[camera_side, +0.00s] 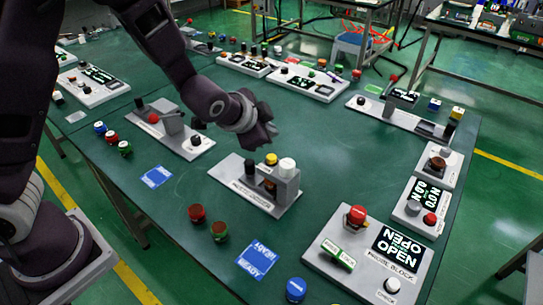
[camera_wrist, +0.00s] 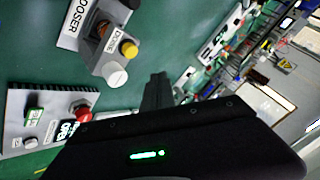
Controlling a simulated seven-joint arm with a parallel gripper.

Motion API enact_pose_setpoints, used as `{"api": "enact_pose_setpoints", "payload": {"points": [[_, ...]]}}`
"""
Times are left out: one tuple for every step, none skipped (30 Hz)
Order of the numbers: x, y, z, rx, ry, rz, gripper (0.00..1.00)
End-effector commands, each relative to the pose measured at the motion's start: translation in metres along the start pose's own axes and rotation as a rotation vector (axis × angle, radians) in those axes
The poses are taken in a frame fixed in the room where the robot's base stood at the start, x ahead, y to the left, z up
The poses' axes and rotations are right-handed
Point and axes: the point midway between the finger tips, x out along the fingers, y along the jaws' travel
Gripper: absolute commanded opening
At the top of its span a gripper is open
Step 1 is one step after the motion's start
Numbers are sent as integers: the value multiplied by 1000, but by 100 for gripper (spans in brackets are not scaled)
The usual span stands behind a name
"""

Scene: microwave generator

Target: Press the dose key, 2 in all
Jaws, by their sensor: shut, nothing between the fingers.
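The doser is a light plate (camera_side: 226,177) with a grey box (camera_side: 287,188) on it, in the middle of the table in the side view. A yellow button (camera_side: 271,158) and a white round cap (camera_side: 287,164) stand on the box. In the wrist view a "DOSE" label sits beside the yellow button (camera_wrist: 129,49), with the white cap (camera_wrist: 116,74) close by; I cannot tell for sure which one is the dose key. My gripper (camera_side: 268,128) is shut and empty, above and behind the box, apart from it. Its fingers (camera_wrist: 157,92) also show in the wrist view.
A black knob (camera_side: 250,167) stands on the doser plate. A panel with a red button (camera_side: 356,215) and an "OPEN" display (camera_side: 397,249) is at front right. Loose red and green caps (camera_side: 219,231) and a blue card (camera_side: 257,259) lie in front. Other panels line the back.

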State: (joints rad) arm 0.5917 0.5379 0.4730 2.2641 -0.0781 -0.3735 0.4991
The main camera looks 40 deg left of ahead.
Motion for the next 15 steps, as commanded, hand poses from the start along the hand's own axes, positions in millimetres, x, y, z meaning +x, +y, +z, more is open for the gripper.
{"api": "enact_pose_setpoints", "payload": {"points": [[6, 4, 5, 0, -4, 0, 0], [9, 6, 8, 0, -5, 1, 0], [12, 9, 10, 0, -4, 2, 0], [15, 12, 13, 0, -4, 2, 0], [18, 14, 14, 0, -3, 1, 0], [21, 16, 16, 0, -3, 1, 0], [24, 17, 18, 0, -3, 0, 0], [25, 18, 19, 0, -3, 0, 0], [28, 20, 21, 0, -2, 0, 0], [29, 21, 22, -1, -2, 0, 0], [30, 22, 23, -1, -2, 0, 0], [31, 23, 23, -2, -1, 0, 0], [32, 23, 24, -2, -1, 1, 0], [32, 23, 24, -2, -1, 1, 0], [32, 24, 24, -2, 0, 1, 0]]}}
